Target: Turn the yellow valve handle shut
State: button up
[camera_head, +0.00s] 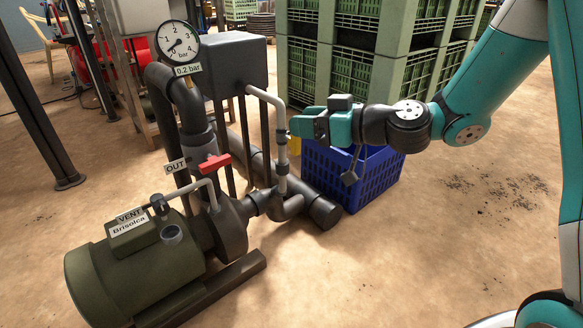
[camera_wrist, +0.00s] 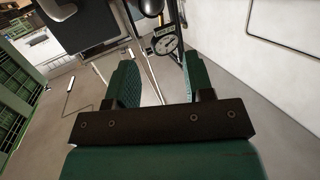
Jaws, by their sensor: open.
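A small yellow part (camera_head: 294,146), which looks like the valve handle, shows beside the thin upright grey pipe (camera_head: 281,150), right of the pump. My gripper (camera_head: 296,125) is just above and in front of it and partly covers it; I cannot tell whether they touch. In the wrist view my gripper (camera_wrist: 158,62) has its two green fingers apart, with nothing held between them. I cannot make out the yellow handle in that view.
A red handle (camera_head: 214,163) sits on the pump's outlet side by the OUT label. A pressure gauge (camera_head: 178,41) stands above, and shows in the wrist view (camera_wrist: 166,44). A blue crate (camera_head: 368,180) is under my arm. Green crates (camera_head: 350,75) stand behind. Floor at right is clear.

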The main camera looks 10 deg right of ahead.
jog(key=w+d+f+m+t+h+b, duration=0.2)
jog(key=w+d+f+t+b, duration=0.1)
jog(key=d+f+b, duration=0.3)
jog(key=w+d+f+m+t+h+b, duration=0.1)
jog(key=w+d+f+t+h+b, duration=0.2)
jog(key=f, duration=0.6)
jog(key=p, duration=0.9)
send_near(298, 140)
jog(key=w, duration=0.1)
jog(key=w+p, duration=0.1)
jog(key=w+a+p, duration=0.1)
jog(key=w+y+p, duration=0.1)
jog(key=p, duration=0.1)
jog(key=shift+a+r+m, duration=0.15)
jog(key=shift+r+m, duration=0.15)
jog(key=shift+r, duration=0.05)
jog(key=x, duration=0.2)
jog(key=b+x, duration=0.1)
jog(key=x, duration=0.2)
jog(key=f+x, duration=0.1)
jog(key=x, duration=0.1)
jog(key=shift+w+a, duration=0.15)
jog(key=shift+a, duration=0.05)
jog(key=shift+w+a, duration=0.25)
jog(key=shift+w, duration=0.35)
grip_shut()
